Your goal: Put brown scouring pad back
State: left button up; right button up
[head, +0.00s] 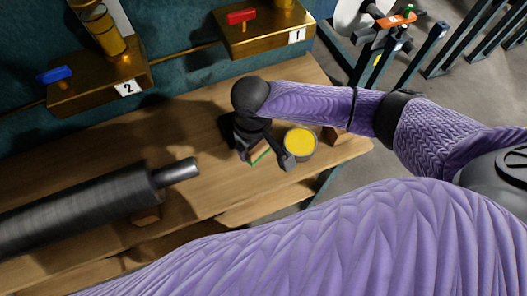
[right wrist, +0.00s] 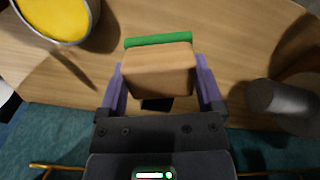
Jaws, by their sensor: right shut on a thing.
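The brown scouring pad (right wrist: 158,70), a tan block with a green layer along one side, sits between the two fingers of my right gripper (right wrist: 160,85) in the right wrist view. The fingers are shut on its two ends. In the head view my right gripper (head: 266,155) is over the wooden table, just left of the yellow-filled can, and only a green edge and a small part of the pad (head: 259,154) show. I cannot tell whether the pad touches the table. My left gripper is not in view.
The round can with yellow contents (head: 300,141) stands close beside the right gripper. A large grey roll (head: 80,212) lies on the table (head: 200,140) at left. Brass fixtures marked 1 (head: 265,35) and 2 (head: 97,88) line the back wall. Bare wood lies between roll and gripper.

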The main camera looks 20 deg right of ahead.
aim_at(255, 157)
notch_tip(255, 157, down, 7)
jog(key=shift+w+r+b, duration=0.1)
jog(key=shift+r+b, duration=0.1)
jog(key=shift+b, duration=0.9)
jog(key=shift+r, duration=0.15)
jog(key=o, duration=0.8)
jog(key=shift+o, duration=0.2)
